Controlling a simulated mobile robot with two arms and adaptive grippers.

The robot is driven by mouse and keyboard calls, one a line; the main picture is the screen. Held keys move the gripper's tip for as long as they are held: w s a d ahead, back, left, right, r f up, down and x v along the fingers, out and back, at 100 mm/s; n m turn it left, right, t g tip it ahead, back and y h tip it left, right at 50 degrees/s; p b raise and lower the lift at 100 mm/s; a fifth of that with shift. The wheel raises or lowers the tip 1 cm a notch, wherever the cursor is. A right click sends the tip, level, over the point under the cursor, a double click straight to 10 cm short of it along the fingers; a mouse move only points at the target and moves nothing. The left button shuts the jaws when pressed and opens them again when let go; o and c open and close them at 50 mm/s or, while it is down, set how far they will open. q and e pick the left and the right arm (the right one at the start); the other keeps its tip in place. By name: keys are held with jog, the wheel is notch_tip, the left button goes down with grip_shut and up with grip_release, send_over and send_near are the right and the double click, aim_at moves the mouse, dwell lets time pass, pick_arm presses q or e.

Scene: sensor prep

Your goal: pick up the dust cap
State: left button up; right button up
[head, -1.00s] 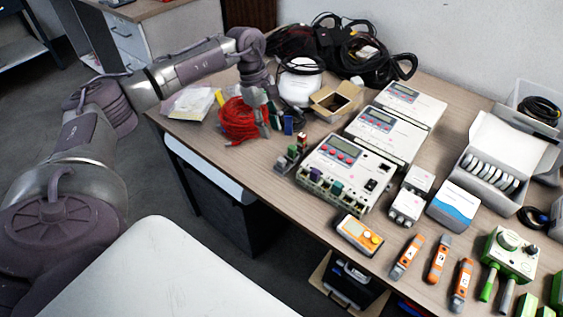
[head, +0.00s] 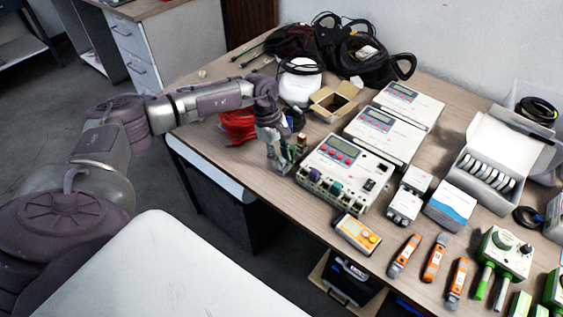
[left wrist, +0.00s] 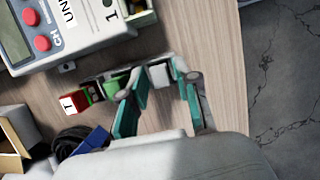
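My left gripper (head: 279,163) points down at the table, just left of the big meter box. In the left wrist view its two teal-padded fingers (left wrist: 162,85) stand apart at the base. A small pale grey piece (left wrist: 160,76) shows at the fingertips. I cannot tell whether it is the dust cap or part of a finger, or whether it is gripped. A small connector block with a green part and a red end marked T (left wrist: 69,103) lies beside the fingers, partly hidden by them. It also shows in the head view (head: 301,142). My right gripper is out of view.
The meter box (head: 345,170) stands close to the right of the gripper. The table's front edge is near, with bare wood beside the fingers.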

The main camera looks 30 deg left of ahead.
pick_arm(q)
jog(key=c, duration=0.5)
jog(key=shift+r, duration=0.1)
